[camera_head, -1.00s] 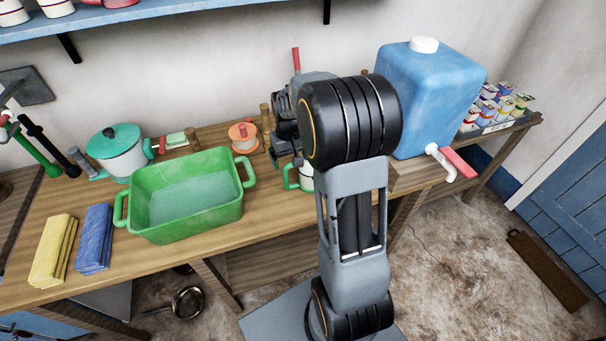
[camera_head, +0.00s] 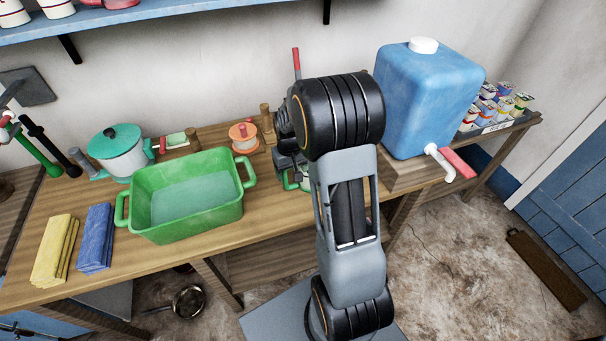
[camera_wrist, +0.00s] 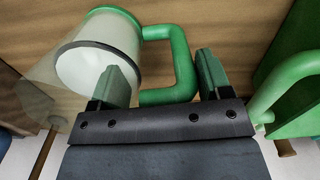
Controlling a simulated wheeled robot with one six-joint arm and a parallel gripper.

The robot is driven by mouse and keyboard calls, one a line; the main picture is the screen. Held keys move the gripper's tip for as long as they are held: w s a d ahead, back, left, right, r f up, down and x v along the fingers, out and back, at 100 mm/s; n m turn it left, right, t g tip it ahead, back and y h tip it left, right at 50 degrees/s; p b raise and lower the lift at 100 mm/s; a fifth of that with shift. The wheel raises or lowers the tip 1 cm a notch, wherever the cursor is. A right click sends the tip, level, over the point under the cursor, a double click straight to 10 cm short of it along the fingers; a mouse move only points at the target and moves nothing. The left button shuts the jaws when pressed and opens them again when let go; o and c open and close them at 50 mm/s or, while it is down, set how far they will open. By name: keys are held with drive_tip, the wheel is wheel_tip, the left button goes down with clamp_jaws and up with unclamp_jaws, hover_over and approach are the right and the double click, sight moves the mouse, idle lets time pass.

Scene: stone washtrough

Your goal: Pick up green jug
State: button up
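The green jug is a white vessel with a green rim and a square green handle. In the wrist view the jug (camera_wrist: 100,55) lies at upper left, with its handle reaching right into the space between my gripper's fingers. My gripper (camera_wrist: 162,78) is open, one finger in front of the jug body's right side and one to the right of the handle. I cannot tell whether either finger touches it. In the head view my arm hides most of the jug; a bit of green handle (camera_head: 288,182) shows below my gripper (camera_head: 291,164).
A green basin (camera_head: 190,205) stands left of the jug; its handle shows close to my right finger in the wrist view. An orange-lidded pot (camera_head: 243,136) and wooden pegs stand behind. A blue water tank (camera_head: 425,95) stands to the right. The bench's front edge is near.

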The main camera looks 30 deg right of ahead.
drive_tip(key=c, duration=0.8)
drive_tip(key=shift+r, duration=0.1)
